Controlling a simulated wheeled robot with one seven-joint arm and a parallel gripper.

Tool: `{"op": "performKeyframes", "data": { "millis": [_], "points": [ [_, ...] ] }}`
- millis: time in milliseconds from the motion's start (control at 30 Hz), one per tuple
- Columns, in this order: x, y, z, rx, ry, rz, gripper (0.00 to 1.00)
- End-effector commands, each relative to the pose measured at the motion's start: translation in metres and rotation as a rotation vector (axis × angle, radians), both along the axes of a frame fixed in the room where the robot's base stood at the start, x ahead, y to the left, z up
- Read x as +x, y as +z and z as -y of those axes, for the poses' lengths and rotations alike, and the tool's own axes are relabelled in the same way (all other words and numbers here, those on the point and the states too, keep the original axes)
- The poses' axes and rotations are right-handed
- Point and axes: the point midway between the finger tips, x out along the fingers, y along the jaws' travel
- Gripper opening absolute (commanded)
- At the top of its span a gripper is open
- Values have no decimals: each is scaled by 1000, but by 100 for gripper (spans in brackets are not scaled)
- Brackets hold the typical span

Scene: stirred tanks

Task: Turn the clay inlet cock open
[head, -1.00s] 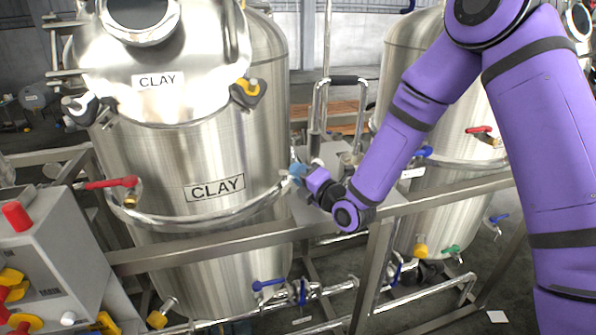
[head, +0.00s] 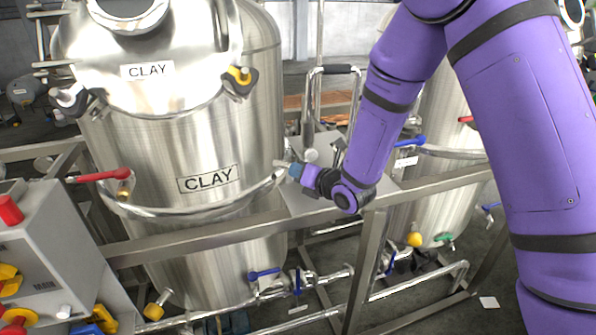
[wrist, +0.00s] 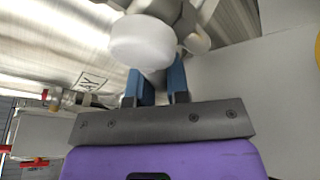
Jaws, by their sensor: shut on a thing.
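The steel clay tank (head: 150,165) stands at left in the head view, with two CLAY labels. My gripper (head: 291,170) is at its right side, by the end of the bright pipe around the tank. In the wrist view my gripper's two blue fingers (wrist: 160,86) are closed around a pale part, which I take to be the handle of the clay inlet cock; the fingers mostly hide it. A round white knob (wrist: 142,42) is just above the fingers, close to a metal fitting (wrist: 186,20). How far the cock is turned cannot be told.
A steel frame rail (head: 225,233) runs across in front of the tank. A red-handled valve (head: 100,176) is on the tank's left front, and a blue-handled one (head: 264,273) is low down. A grey control box (head: 45,245) stands at the lower left.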

Motion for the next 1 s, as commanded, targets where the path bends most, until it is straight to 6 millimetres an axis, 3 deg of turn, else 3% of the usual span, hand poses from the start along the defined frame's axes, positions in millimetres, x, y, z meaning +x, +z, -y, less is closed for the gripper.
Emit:
{"op": "performKeyframes", "data": {
  "millis": [467,500,600,1000],
  "points": [
    [0,-1,1,-16,-1,2,0],
    [0,-1,1,-16,-1,2,19],
    [0,-1,1,-15,-1,3,41],
    [1,-1,2,-9,-4,0,41]
  ]
}}
